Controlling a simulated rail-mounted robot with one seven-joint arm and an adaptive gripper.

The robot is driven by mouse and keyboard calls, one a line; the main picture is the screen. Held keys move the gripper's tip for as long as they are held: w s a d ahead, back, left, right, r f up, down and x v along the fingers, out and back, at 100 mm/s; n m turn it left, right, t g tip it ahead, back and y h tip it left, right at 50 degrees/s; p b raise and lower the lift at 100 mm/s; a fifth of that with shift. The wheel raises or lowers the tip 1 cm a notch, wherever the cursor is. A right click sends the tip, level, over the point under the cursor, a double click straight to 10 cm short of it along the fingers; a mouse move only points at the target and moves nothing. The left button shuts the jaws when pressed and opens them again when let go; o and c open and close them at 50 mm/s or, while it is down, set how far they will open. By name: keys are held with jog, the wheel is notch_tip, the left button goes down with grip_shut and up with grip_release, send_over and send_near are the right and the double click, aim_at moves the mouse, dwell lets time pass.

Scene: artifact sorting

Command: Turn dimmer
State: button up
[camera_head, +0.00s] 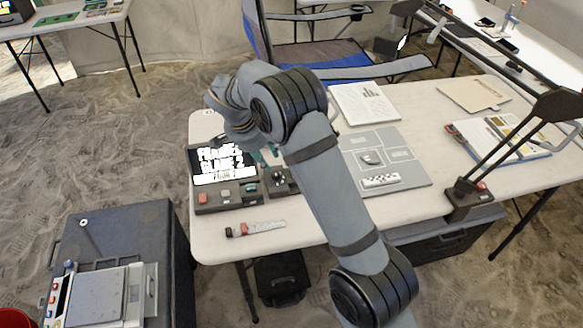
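A dark control box (205,198) lies at the left end of the white table, with a bright lit screen (220,160) and a row of small buttons and knobs. I cannot tell for sure which control is the dimmer. A desk lamp's dark base (470,200) with a red control (481,186) stands at the table's front right. My arm reaches in from the lower right over the table. My gripper (265,155) is mostly hidden behind my wrist, over the right part of the control box. Its fingers, and any contact with a knob, are not clear.
A grey board (415,170) with a small stone and a scale strip lies right of my arm. Papers (365,103), a folder (473,93) and a clipboard (500,140) lie behind. A marker-like tube (257,228) lies at the front edge. A blue chair (330,55) stands behind.

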aim_at(275, 173)
jog(key=p+x, duration=0.1)
jog(key=x, duration=0.9)
jog(key=shift+a+f+p, duration=0.1)
jog(key=shift+p, duration=0.2)
jog(key=shift+c, duration=1)
grip_shut()
